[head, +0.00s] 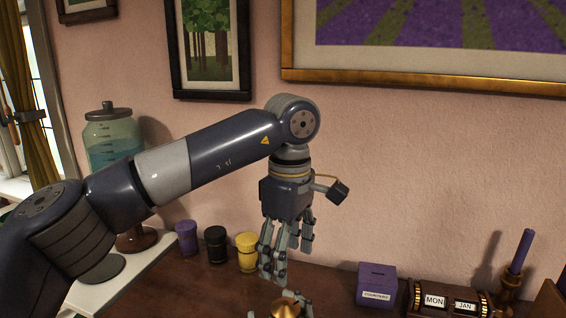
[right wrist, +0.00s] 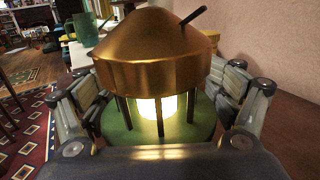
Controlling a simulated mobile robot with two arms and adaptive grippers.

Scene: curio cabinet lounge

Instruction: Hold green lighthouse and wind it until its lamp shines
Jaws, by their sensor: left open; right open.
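The green lighthouse (right wrist: 115,140) fills the middle of the right wrist view, with a copper-gold domed cap, dark posts and a green deck. Its lamp (right wrist: 152,112) glows bright yellow-white between the posts. My right gripper (right wrist: 158,75) is open, its fingers on either side of the lighthouse; I cannot tell whether they touch it. In the head view only the lighthouse's gold cap (head: 286,306) shows at the bottom edge, its lower body out of frame. My left gripper (head: 282,263) is open and empty, fingers pointing down just above and behind the cap.
Purple (head: 187,238), black (head: 216,244) and yellow (head: 247,252) jars stand left on the wooden top. A purple box (head: 376,285), a MON/JAN calendar (head: 447,300) and a purple candle (head: 522,250) stand right. A glass dispenser (head: 112,138) stands far left.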

